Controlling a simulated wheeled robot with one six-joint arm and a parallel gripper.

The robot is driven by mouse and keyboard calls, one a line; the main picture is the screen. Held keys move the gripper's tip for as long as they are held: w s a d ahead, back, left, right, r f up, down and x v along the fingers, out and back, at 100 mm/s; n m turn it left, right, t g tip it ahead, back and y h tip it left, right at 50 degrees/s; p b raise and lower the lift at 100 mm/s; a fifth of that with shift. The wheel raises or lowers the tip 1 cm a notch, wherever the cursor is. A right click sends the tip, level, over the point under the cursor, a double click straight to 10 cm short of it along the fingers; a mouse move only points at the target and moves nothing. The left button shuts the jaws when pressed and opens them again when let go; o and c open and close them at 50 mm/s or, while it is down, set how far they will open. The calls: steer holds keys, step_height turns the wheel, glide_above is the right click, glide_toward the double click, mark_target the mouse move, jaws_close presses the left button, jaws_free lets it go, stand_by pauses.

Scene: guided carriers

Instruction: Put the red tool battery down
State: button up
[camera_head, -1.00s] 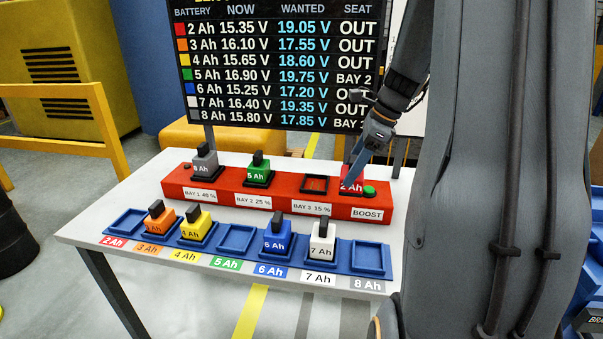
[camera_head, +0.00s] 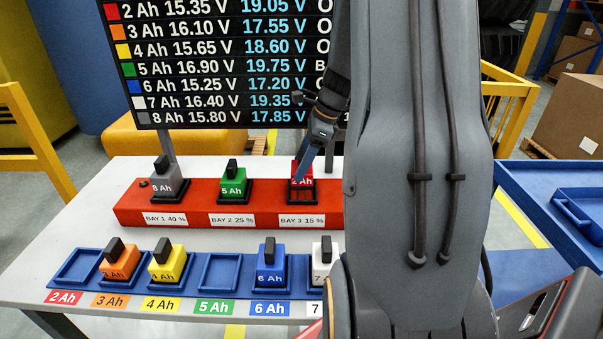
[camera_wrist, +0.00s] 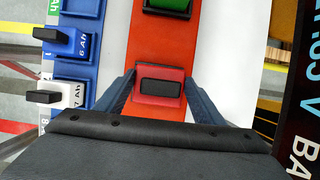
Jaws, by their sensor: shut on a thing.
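The red tool battery (camera_head: 302,181), labelled 2 Ah, is upright at bay 3 of the red charger (camera_head: 130,207). My gripper (camera_head: 307,172) comes down from the upper right and is shut on it. In the wrist view the red battery (camera_wrist: 160,87) with its dark top sits between the two fingers, over the red charger (camera_wrist: 150,45). The empty black frame of bay 3 (camera_head: 303,196) shows just below the battery in the head view. The battery looks a little above or behind this frame; I cannot tell the exact gap. The charger's right end is hidden by my arm.
Bays 1 and 2 hold the grey battery (camera_head: 167,182) and the green battery (camera_head: 232,184). The blue front rack (camera_head: 140,283) holds orange (camera_head: 119,262), yellow (camera_head: 167,264), blue (camera_head: 270,263) and white (camera_head: 324,262) batteries. Its 2 Ah and 5 Ah places are empty. A display board (camera_head: 220,70) stands behind.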

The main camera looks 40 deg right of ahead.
steer(key=shift+f+p, duration=0.35)
steer(key=shift+f, duration=1.6)
steer(key=shift+f, duration=0.2)
steer(key=o, duration=1.4)
steer(key=shift+o, duration=0.2)
steer(key=b+v, duration=0.3)
steer(key=v, duration=0.9)
steer(key=s+a+f+n+h, duration=0.1)
steer(key=s+a+f+n, duration=0.2)
steer(key=a+n, duration=0.5)
steer(key=s+a+f+n+g+h, duration=0.1)
steer(key=s+a+n, duration=0.3)
steer(key=a+n, duration=0.5)
steer(key=s+a+f+n+h, duration=0.1)
steer(key=s+a+f+n, duration=0.2)
steer(key=a+n, duration=0.5)
steer(key=a+f, duration=0.1)
steer(key=a, duration=0.2)
steer(key=shift+s+f+g+h, duration=0.3)
steer(key=shift+s, duration=0.05)
